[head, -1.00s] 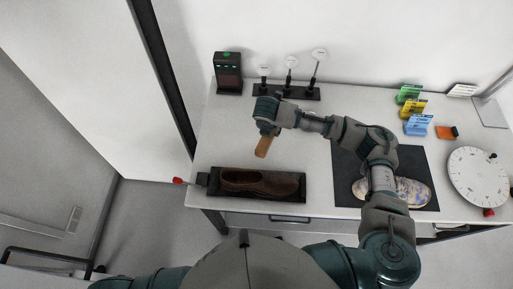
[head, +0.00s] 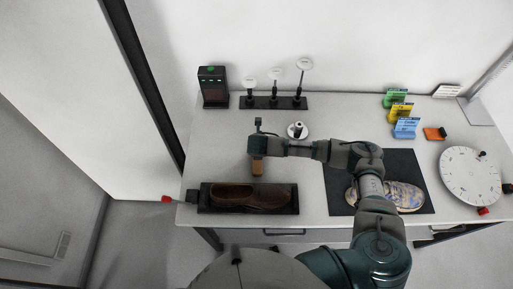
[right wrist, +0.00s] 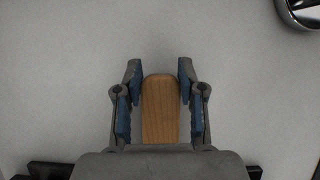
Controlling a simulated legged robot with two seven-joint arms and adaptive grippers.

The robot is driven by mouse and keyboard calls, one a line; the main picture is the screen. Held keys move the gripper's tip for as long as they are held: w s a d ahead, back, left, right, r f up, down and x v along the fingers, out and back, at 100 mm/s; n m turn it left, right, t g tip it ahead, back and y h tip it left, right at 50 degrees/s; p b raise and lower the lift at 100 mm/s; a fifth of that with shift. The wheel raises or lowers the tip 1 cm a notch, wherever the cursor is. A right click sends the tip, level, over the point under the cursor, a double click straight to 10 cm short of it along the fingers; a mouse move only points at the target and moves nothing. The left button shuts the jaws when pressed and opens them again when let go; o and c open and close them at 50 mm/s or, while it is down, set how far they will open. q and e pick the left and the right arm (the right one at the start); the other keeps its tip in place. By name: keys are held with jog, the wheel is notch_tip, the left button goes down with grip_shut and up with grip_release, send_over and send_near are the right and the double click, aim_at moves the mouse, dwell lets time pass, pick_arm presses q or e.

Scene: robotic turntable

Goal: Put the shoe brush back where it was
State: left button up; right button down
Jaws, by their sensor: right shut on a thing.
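The shoe brush shows as a light wooden block (head: 258,168). My right gripper (head: 258,155) is shut on it and holds it just behind the brown shoe (head: 250,196). In the right wrist view the wooden brush (right wrist: 160,108) lies between the two blue-padded fingers of my right gripper (right wrist: 160,72), with pale tabletop around it. Its bristles are not seen. The brown shoe lies in a black tray (head: 206,209) at the front left of the table. My left gripper is not in view.
A black rack (head: 262,103) with white discs and a black box with green lights (head: 213,88) stand at the back. A patterned shoe (head: 400,195) lies on a dark mat (head: 405,160) at right.

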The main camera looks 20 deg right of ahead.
aim_at(257, 161)
jog(key=c, duration=1.1)
grip_release()
jog(key=shift+d, duration=0.15)
jog(key=o, duration=0.4)
jog(key=shift+d, duration=0.1)
jog(key=shift+a+r, duration=0.1)
jog(key=shift+a, duration=0.35)
jog(key=shift+s+a+r, duration=0.2)
jog(key=shift+r, duration=0.1)
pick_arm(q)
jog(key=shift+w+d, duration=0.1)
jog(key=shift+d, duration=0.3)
pick_arm(e)
jog(key=v, duration=1.1)
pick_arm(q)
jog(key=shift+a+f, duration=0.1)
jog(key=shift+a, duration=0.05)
pick_arm(e)
jog(key=shift+d+r, duration=0.1)
jog(key=shift+r, duration=0.05)
